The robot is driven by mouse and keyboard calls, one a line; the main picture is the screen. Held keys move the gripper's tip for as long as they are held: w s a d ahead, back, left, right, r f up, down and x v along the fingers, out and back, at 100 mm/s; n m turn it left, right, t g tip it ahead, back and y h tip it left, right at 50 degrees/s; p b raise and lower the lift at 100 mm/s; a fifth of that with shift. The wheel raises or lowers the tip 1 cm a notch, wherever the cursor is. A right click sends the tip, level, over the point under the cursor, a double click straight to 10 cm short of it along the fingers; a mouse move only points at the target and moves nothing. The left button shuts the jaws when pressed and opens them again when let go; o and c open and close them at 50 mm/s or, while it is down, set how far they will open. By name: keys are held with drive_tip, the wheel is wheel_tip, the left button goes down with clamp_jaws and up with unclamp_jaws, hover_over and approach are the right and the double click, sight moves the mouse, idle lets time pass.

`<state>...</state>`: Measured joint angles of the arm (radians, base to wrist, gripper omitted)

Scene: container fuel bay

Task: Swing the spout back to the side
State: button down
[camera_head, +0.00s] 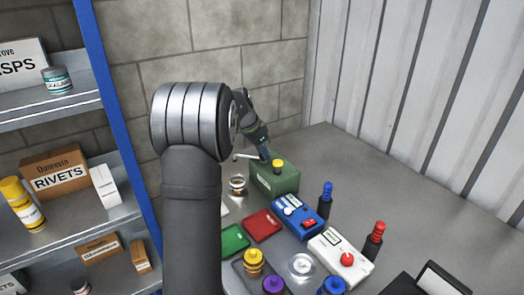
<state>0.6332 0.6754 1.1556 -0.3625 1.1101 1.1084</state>
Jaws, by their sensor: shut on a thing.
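A green box (284,181) with a yellow knob (278,166) on top stands at the back of the bench. A thin silver spout (244,156) reaches left from near the box, its free end above a small glass jar (237,184). My gripper (265,155) points down at the back edge of the box and is shut on the spout, as far as the view lets me tell. The fingertips are small and the contact point is partly hidden. My large arm link hides part of the bench on the left.
Shelves (70,215) stand left. The back right bench (345,155) is clear.

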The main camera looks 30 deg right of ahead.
drive_tip(key=m+g, duration=0.1)
drive_tip(key=m, duration=0.4)
drive_tip(key=shift+w+g, duration=0.2)
drive_tip(key=shift+g, duration=0.2)
drive_tip(key=shift+m+g+y, duration=0.6)
drive_tip(key=shift+m, duration=1.2)
drive_tip(key=c, duration=1.1)
unclamp_jaws()
drive_tip(key=shift+c, duration=0.2)
drive_tip(key=v, duration=1.7)
drive_tip(key=shift+r, duration=0.2)
drive_tip(key=shift+w, duration=0.1)
